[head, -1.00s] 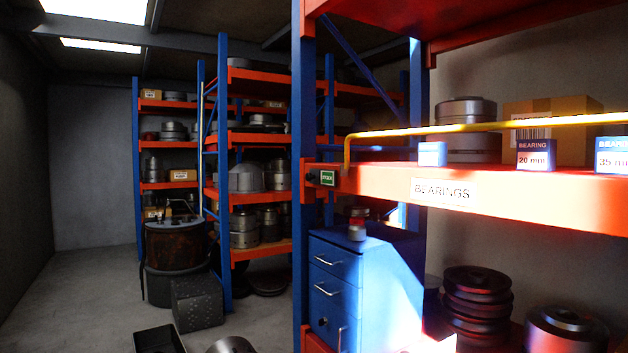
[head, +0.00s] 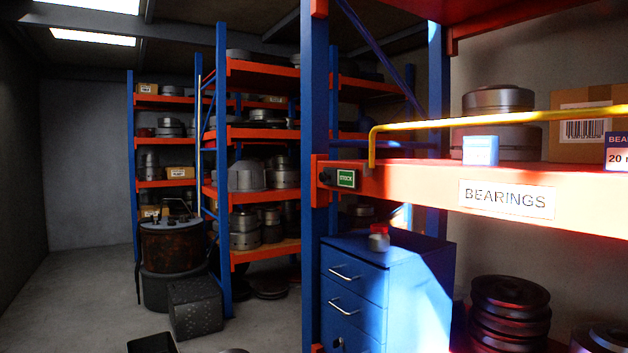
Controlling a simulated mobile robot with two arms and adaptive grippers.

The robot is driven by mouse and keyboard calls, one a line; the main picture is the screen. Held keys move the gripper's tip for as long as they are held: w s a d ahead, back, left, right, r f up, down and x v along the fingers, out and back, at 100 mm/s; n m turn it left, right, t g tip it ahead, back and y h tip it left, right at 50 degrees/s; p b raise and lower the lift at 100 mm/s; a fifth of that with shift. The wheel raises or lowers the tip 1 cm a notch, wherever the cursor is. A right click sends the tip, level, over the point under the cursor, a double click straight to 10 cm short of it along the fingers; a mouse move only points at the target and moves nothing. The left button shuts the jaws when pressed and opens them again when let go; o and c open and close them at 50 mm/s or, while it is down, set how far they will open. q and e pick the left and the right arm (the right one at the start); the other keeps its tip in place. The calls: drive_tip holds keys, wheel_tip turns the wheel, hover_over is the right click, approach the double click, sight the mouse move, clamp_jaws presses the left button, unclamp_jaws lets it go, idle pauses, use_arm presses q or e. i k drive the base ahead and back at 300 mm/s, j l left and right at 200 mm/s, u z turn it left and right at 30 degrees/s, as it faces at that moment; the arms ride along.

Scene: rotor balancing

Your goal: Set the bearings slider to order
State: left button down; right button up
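The bearings shelf (head: 413,186) is an orange beam at the right, with a white label reading BEARINGS (head: 506,199). At the beam's left end is a small green plate reading STOCK (head: 346,179), with a dark knob (head: 326,177) just left of it. They look like the bearings slider. A yellow rail (head: 480,117) runs above the beam. Neither of my grippers shows in the head view.
A blue drawer cabinet (head: 357,290) stands below the beam with a small red-capped jar (head: 378,238) on top. A blue-white box (head: 480,150) sits on the shelf. Dark pulleys (head: 510,305) are stacked below right. Open floor (head: 80,300) lies at the left.

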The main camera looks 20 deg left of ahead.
sight(328, 175)
drive_tip(key=i+j, duration=0.25)
drive_tip(key=i+j+z, duration=0.1)
drive_tip(key=i+j, duration=0.15)
drive_tip(key=j, duration=0.2)
drive_tip(key=i+j, duration=0.25)
drive_tip(key=j, duration=0.15)
drive_tip(key=i+j+z, duration=0.1)
drive_tip(key=i+j, duration=0.15)
drive_tip(key=j, duration=0.15)
drive_tip(key=i+j+z, duration=0.1)
drive_tip(key=j, duration=0.3)
drive_tip(key=i+j, duration=0.35)
drive_tip(key=i+j+z, duration=0.1)
drive_tip(key=j, duration=0.35)
drive_tip(key=i+j, duration=0.3)
drive_tip(key=j, duration=0.15)
